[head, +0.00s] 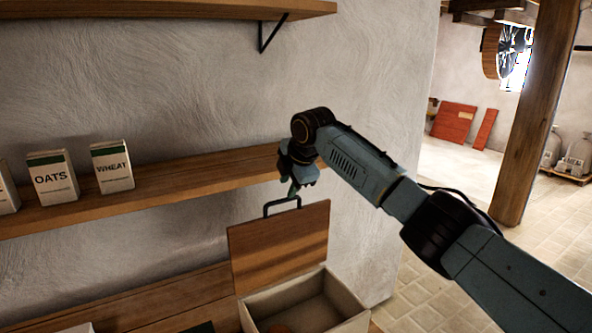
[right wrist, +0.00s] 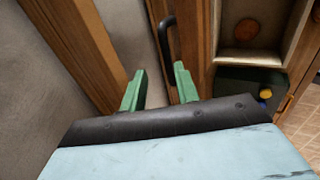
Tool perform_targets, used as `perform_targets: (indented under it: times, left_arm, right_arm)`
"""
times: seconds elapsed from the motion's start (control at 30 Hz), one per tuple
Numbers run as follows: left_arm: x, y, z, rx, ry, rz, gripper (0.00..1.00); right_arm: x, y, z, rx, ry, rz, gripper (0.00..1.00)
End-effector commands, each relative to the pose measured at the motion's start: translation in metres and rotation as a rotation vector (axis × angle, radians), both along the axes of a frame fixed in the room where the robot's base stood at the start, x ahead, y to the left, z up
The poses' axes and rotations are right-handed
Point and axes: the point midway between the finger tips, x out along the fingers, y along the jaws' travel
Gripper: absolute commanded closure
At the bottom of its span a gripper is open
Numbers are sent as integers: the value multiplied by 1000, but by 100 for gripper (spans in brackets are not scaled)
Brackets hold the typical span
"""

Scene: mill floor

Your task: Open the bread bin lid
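The bread bin (head: 354,306) is a pale box at the bottom centre, and its inside shows from above. Its wooden lid (head: 278,245) stands raised, nearly upright, at the back of the box, with a dark handle (head: 282,204) on its upper edge. My right gripper (head: 293,189) is just above the handle. In the right wrist view, its green fingers (right wrist: 160,88) are apart with nothing held between them. The handle also shows there (right wrist: 166,40), just beyond the fingertips; I cannot tell whether they touch it. My left gripper is not in view.
A wall shelf (head: 190,183) holds an OATS box (head: 52,178) and a WHEAT box (head: 112,168), left of my right arm. A higher shelf (head: 170,8) runs above. A brown round item (right wrist: 246,28) lies in the bin. A wooden post (head: 538,110) stands at right.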

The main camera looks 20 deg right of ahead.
Motion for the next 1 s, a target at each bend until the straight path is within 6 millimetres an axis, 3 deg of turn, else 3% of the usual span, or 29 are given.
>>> perform_targets:
  times: [0.2,0.4,0.9,1.0]
  left_arm:
    - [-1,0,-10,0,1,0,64]
    - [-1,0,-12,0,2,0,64]
    - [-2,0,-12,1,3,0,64]
    - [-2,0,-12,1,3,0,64]
  right_arm:
    - [-21,-4,34,-1,-6,1,69]
    - [-31,-5,50,-1,-5,0,69]
    - [-32,-5,52,-1,-4,0,69]
    - [-34,0,41,3,6,-1,69]
